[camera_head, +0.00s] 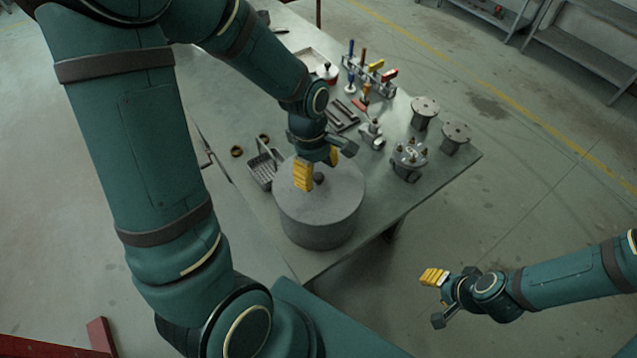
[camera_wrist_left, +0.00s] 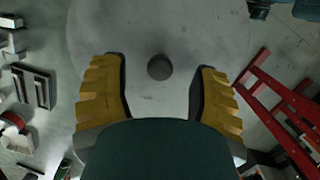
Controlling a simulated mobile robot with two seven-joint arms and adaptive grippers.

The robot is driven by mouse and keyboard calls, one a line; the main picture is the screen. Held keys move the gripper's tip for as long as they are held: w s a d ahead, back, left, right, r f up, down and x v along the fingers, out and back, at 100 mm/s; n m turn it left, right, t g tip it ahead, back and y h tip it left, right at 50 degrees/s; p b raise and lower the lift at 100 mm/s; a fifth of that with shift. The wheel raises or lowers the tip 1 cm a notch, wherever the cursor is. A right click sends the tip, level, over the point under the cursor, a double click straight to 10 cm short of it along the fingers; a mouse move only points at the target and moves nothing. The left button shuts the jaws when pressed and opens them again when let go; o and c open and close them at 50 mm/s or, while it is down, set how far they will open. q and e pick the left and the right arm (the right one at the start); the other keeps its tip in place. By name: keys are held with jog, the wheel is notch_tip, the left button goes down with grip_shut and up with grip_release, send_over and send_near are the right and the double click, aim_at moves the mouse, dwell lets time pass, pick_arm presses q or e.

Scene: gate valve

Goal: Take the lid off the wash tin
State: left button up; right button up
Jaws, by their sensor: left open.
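The wash tin (camera_head: 318,225) is a wide grey cylinder standing near the front edge of the table. Its round flat lid (camera_head: 343,188) is on top, with a small dark knob (camera_head: 319,178) in the middle. My left gripper (camera_head: 318,176) is over the lid, pointing down. In the left wrist view its yellow fingers (camera_wrist_left: 160,95) are open, one on each side of the knob (camera_wrist_left: 160,67), apart from it. The lid (camera_wrist_left: 160,30) fills the middle of that view. My right gripper (camera_head: 432,278) is off the table at the lower right, with nothing seen in it.
A grey basket (camera_head: 264,168) stands close left of the tin. A flanged part with studs (camera_head: 409,158), two grey flanged pieces (camera_head: 425,112) and a tool rack (camera_head: 370,75) lie to the right and behind. A red frame (camera_wrist_left: 285,110) shows in the left wrist view.

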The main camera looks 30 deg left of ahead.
pick_arm(q)
notch_tip(320, 180, down, 2)
jog(key=shift+d+f, duration=0.15)
jog(key=shift+f, duration=0.05)
grip_shut()
jog(key=shift+r, duration=0.15)
